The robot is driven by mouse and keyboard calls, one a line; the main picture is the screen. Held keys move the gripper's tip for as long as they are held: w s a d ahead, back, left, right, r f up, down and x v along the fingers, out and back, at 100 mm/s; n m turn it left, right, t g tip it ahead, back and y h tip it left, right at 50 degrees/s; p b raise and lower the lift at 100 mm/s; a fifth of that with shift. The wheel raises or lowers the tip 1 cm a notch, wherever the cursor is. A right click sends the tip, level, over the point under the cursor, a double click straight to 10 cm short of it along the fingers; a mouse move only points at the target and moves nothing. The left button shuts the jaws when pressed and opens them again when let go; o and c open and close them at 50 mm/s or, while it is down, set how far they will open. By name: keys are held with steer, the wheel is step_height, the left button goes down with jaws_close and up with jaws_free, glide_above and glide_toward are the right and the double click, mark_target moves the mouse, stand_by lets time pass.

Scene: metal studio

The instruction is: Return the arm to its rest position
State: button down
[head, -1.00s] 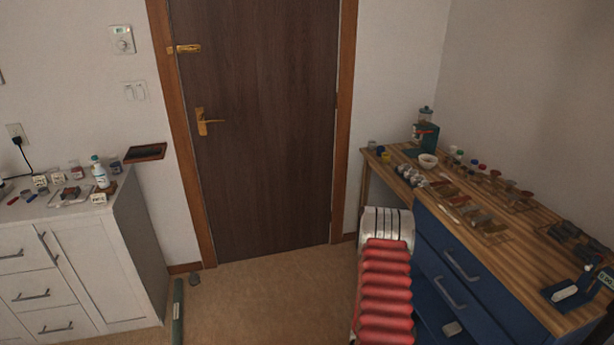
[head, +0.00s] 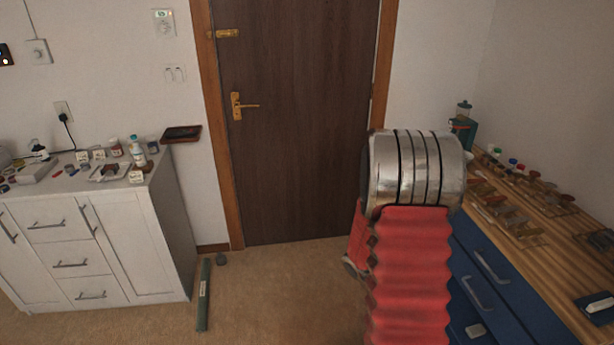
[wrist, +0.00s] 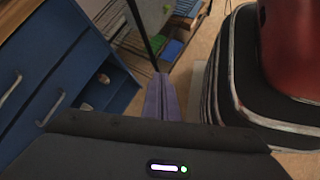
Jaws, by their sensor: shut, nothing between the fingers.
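My arm, with a red bellows sleeve and silver rings, stands folded in the right half of the head view, in front of the door (head: 300,120) and the blue workbench. My gripper is not seen in the head view. In the wrist view my gripper (wrist: 165,92) shows as purple-grey fingers close together, pointing ahead over the floor with nothing between them. Part of my own body, dark with a red top, fills the right of the wrist view.
The blue workbench (head: 487,285) with a wooden top holding small items is at right; its drawers are close on the left of the wrist view (wrist: 45,85). A white cabinet (head: 130,240) is at left. A green roll (head: 203,295) lies on the floor. Floor (head: 280,295) before the door is clear.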

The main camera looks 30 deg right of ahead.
steer(key=w+a+r+m+t+y, duration=0.1)
steer(key=w+a+r+t, duration=0.35)
steer(key=a+r, duration=0.35)
steer(key=w+a+r+m+t+y, duration=0.1)
steer(key=w+a+r+t, duration=0.4)
steer(key=a, duration=0.5)
steer(key=a+r+n+t+y, duration=0.1)
steer(key=a+r+t, duration=0.4)
steer(key=a+r, duration=0.7)
step_height(320, 180, up, 2)
steer(key=shift+s+n+y, duration=0.3)
steer(key=shift+s+n, duration=0.05)
steer(key=shift+n, duration=0.05)
steer(key=shift+d, duration=0.1)
